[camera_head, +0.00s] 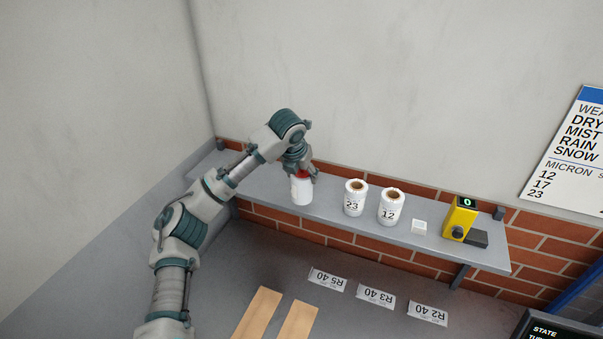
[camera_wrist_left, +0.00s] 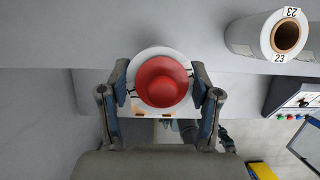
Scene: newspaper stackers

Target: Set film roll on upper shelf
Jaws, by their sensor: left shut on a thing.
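My left gripper (camera_head: 298,172) is shut on a white film roll (camera_head: 301,191) with a red top. The roll looks upright, at the left part of the grey upper shelf (camera_head: 262,190). In the left wrist view the roll (camera_wrist_left: 162,82) sits between the two fingers of my left gripper (camera_wrist_left: 162,98), its red end facing the camera. Whether its base touches the shelf is not clear. Two other film rolls stand on the shelf to the right, one marked 23 (camera_head: 354,199) and one marked 12 (camera_head: 391,207). My right gripper is not in view.
A small white block (camera_head: 420,227) and a yellow device (camera_head: 460,217) with a green display stand farther right on the shelf. Below lie several paper labels (camera_head: 376,296) and two tan strips (camera_head: 258,313). A weather chart (camera_head: 570,155) hangs on the right wall.

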